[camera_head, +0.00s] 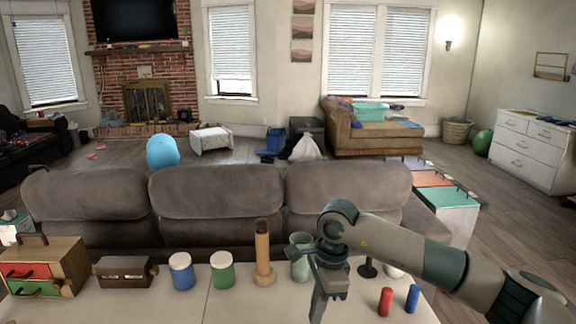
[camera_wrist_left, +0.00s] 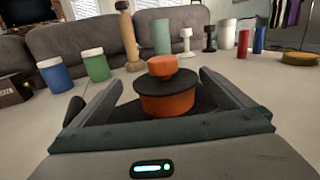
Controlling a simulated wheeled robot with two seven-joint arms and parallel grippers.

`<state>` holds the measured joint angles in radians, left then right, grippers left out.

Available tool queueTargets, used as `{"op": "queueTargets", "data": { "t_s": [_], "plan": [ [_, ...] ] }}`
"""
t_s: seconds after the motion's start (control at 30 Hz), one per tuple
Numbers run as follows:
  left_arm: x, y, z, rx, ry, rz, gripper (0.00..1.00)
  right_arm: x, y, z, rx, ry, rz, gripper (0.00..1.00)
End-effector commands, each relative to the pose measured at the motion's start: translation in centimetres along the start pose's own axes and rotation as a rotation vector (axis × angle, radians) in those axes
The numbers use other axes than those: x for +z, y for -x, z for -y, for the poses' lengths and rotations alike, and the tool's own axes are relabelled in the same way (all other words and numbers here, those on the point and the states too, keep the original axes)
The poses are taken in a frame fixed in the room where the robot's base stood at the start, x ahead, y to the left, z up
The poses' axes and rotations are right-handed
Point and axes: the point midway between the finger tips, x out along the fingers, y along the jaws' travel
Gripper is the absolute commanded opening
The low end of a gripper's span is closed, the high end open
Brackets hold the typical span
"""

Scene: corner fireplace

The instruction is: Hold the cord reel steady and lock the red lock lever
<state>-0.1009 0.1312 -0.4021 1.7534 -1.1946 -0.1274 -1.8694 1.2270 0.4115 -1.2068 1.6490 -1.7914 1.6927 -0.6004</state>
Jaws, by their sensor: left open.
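An orange and black round object (camera_wrist_left: 168,100), which looks like the cord reel, shows in the left wrist view. It has an orange drum, a black disc and an orange knob on top. My left gripper (camera_wrist_left: 160,82) is open, with one finger on each side of the reel; I cannot tell whether they touch it. A dark rounded piece (camera_wrist_left: 74,110) shows beside the left finger. I cannot make out a red lock lever. The head view does not show the reel or my left gripper. My right gripper (camera_head: 328,290) points down over the table; its fingertips are unclear.
On the pale table (camera_head: 215,305) stand a blue jar (camera_head: 181,272), a green jar (camera_head: 222,271), a wooden bottle-like piece (camera_head: 263,256), a green cup (camera_head: 301,262), and red (camera_head: 385,302) and blue (camera_head: 412,299) cylinders. Wooden boxes (camera_head: 48,268) stand left. A sofa (camera_head: 240,205) is behind.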

Motion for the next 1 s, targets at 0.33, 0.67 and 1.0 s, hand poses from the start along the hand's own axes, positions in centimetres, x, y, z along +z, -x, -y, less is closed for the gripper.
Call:
{"op": "queueTargets", "data": {
  "t_s": [0.33,0.67,1.0],
  "plan": [
    [-0.1,5.7,0.1,0.001,0.004,-0.002,1.0,0.0,0.0,0.0,0.0,0.0,0.0,0.0],
    [0.0,9.5,0.0,0.001,0.004,-0.001,1.0,0.0,0.0,0.0,0.0,0.0,0.0,0.0],
    [0.0,10.2,0.0,0.0,0.0,0.0,1.0,0.0,0.0,0.0,0.0,0.0,0.0,0.0]
  ]
}}
